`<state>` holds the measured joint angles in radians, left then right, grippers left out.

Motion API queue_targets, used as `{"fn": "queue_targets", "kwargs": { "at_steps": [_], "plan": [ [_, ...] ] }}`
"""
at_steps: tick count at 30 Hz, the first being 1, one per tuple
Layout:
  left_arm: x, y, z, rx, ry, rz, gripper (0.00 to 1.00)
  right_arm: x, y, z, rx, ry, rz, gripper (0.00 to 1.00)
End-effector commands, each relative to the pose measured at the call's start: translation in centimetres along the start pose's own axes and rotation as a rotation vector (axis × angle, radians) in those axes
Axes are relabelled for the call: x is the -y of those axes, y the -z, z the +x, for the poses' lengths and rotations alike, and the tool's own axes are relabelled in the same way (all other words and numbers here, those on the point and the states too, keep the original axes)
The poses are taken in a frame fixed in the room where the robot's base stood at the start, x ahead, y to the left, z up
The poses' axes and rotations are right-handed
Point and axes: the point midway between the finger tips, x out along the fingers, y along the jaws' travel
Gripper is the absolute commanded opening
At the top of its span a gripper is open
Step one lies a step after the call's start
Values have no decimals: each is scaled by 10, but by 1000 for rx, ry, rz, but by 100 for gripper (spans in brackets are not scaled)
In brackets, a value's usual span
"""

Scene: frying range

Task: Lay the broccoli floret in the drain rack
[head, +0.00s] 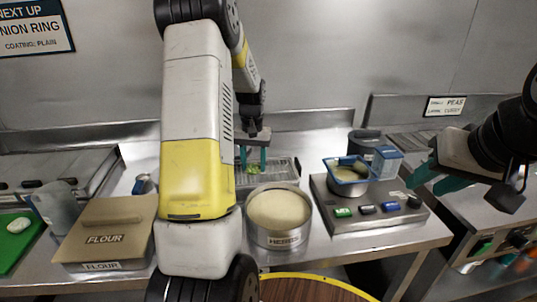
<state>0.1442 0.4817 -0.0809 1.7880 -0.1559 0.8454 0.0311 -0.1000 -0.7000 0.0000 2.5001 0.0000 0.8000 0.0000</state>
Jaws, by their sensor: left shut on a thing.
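My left gripper (254,165) reaches down at the back of the counter, its teal fingers on either side of a small green piece, the broccoli floret (254,170). It is shut on the floret. The drain rack (283,172) is a metal wire tray behind the herbs pot. The gripper and floret are over it in the picture; I cannot tell whether the floret touches it. My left arm hides the rack's left part. My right gripper (434,181) is at the right with its teal fingers apart, open and empty, beyond the fryer's right side.
A round pot of pale coating labelled HERBS (279,212) stands in front of the rack. A flour box (106,232) is at the left. The fryer unit (375,213) with a blue-rimmed basket (347,173) is at the right. A green board (17,245) lies far left.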

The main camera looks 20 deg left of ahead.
Motion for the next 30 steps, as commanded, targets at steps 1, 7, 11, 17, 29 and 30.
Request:
{"fn": "queue_targets", "kwargs": {
  "at_steps": [1,7,11,17,29,30],
  "plan": [
    [0,0,0,0,0,0,23,0,0,0,0,0,0,36],
    [0,0,0,0,0,0,70,0,0,0,0,0,0,36],
    [0,0,0,0,0,0,71,0,0,0,0,0,0,36],
    [0,0,-2,0,0,0,71,0,0,0,0,0,0,36],
    [0,1,-60,-3,0,0,71,0,0,0,0,0,0,36],
    [0,1,-65,-2,0,0,71,0,0,0,0,0,0,36]
  ]
}}
